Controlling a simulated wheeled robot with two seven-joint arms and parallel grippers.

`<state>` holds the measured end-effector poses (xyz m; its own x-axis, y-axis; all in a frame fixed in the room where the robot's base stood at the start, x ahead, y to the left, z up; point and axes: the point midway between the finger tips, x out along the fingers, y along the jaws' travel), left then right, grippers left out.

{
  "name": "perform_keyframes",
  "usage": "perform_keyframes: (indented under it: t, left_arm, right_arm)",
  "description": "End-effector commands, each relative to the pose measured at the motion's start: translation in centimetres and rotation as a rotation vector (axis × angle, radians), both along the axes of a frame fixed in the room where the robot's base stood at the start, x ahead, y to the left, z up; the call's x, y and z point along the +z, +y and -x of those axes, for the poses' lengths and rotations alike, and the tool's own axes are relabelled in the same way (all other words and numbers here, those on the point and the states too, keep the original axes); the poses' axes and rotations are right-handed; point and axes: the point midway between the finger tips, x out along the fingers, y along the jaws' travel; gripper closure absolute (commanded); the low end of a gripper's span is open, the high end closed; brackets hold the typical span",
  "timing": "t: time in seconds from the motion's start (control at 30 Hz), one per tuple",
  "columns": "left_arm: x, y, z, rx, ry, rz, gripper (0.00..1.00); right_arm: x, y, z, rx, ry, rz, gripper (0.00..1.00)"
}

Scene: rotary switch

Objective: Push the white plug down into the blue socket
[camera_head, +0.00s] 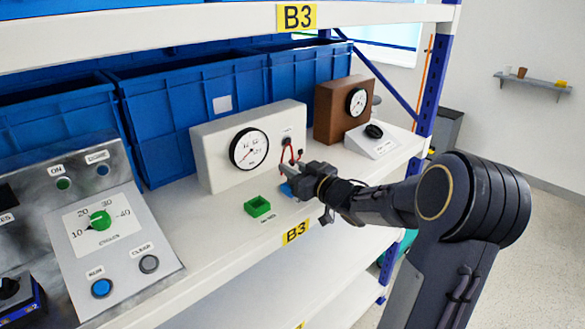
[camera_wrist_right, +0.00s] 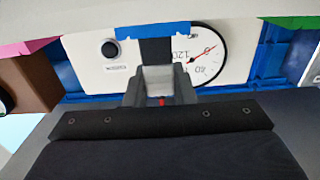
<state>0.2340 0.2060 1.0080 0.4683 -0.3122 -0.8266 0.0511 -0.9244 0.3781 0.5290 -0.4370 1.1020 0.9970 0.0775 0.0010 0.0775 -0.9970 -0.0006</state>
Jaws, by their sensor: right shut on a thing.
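My right gripper (camera_head: 291,176) is shut on the white plug, just above the blue socket on the shelf. The plug (camera_wrist_right: 157,79) shows as a pale block between the fingers in the right wrist view, with a bit of red below it. In the head view the gripper hides the plug. The blue socket (camera_head: 286,190) is partly hidden by the gripper; its blue edge also shows in the right wrist view (camera_wrist_right: 153,30). I cannot tell how far the plug sits in it. My left gripper is not in view.
A red cable (camera_head: 284,157) runs from the white gauge box (camera_head: 215,160) toward my right gripper. A green socket (camera_head: 257,206) stands to the left on the shelf. A white box with a black knob (camera_head: 373,131) is at the right. Blue bins (camera_head: 196,116) line the back.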

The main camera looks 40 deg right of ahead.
Motion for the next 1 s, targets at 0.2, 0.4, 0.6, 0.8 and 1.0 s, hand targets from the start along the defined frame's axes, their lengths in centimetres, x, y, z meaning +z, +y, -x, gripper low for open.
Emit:
perform_keyframes:
  t: [0.2, 0.4, 0.6, 0.8, 1.0]
  left_arm:
    - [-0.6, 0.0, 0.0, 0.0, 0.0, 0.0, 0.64]
    - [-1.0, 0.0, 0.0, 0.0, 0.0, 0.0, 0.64]
    - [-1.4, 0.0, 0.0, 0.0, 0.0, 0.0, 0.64]
    - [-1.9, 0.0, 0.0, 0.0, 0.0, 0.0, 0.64]
    - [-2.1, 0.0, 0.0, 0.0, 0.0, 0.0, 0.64]
  right_arm:
    - [-0.7, 0.0, 0.0, 0.0, 0.0, 0.0, 1.0]
    - [-1.2, 0.0, 0.0, 0.001, 0.0, 0.0, 1.0]
    - [-1.7, 0.0, 0.0, 0.001, -0.001, -0.001, 1.0]
    - [-2.2, 0.0, 0.0, 0.001, -0.001, -0.001, 1.0]
    - [-2.4, 0.0, 0.0, 0.001, -0.001, -0.001, 0.73]
